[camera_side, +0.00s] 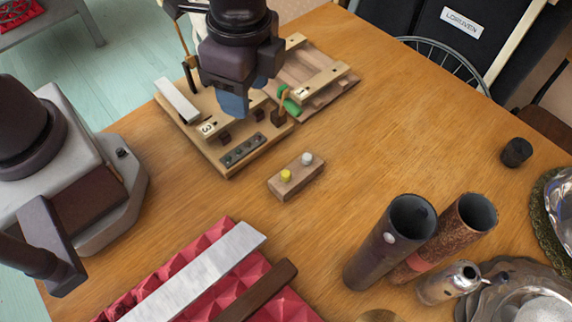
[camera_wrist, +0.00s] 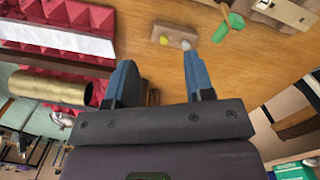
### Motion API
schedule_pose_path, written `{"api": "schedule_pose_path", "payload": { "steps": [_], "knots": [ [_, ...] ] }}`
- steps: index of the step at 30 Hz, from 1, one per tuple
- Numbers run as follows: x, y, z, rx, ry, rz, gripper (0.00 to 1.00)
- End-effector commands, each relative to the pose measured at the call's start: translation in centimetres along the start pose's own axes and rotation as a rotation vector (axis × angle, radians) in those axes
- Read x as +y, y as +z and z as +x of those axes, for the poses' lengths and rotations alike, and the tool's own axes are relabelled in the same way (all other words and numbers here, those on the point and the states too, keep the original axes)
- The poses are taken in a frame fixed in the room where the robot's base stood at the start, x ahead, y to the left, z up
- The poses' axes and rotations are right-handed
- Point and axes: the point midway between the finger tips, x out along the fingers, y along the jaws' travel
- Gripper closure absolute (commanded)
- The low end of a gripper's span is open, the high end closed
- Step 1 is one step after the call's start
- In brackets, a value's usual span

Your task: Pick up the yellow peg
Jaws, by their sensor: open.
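The yellow peg (camera_side: 286,175) stands in a small wooden block (camera_side: 297,178) on the table, beside a white peg (camera_side: 306,159). In the wrist view the yellow peg (camera_wrist: 163,40) and the white peg (camera_wrist: 185,45) show at the top, in the wooden block (camera_wrist: 176,35), ahead of my fingers. My gripper (camera_side: 232,103) hangs above the wooden board at the back, up and left of the block in the side view. In the wrist view my gripper's blue fingers (camera_wrist: 157,75) are apart with nothing between them. The lower part of the yellow peg is hidden in the block.
A wooden board (camera_side: 222,160) with mounted parts lies under my gripper. Red foam (camera_side: 218,240) carrying bars lies at the front. A dark cylinder (camera_side: 516,153) stands far right. Open table surrounds the block.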

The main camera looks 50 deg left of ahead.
Motion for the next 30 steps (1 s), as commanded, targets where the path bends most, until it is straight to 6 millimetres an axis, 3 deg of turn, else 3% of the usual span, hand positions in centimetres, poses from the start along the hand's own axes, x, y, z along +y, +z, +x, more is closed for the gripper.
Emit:
{"api": "schedule_pose_path", "payload": {
  "steps": [1,4,6,9,14,24,30],
  "knots": [
    [0.6,-1.4,1.6,-0.015,0.016,0.103,0.52],
    [1.1,-3.9,3.7,-0.013,0.029,0.308,0.52],
    [0.9,-5.2,4.3,0.007,0.018,0.43,0.52],
    [0.2,-6.3,3.6,0.041,-0.015,0.543,0.52],
    [0.1,-6.4,4.0,0.047,-0.024,0.629,0.52],
    [0.2,-6.6,9.9,0.044,-0.022,0.633,0.52],
    [0.1,-6.7,11.4,0.046,-0.024,0.632,0.52]
  ]
}}
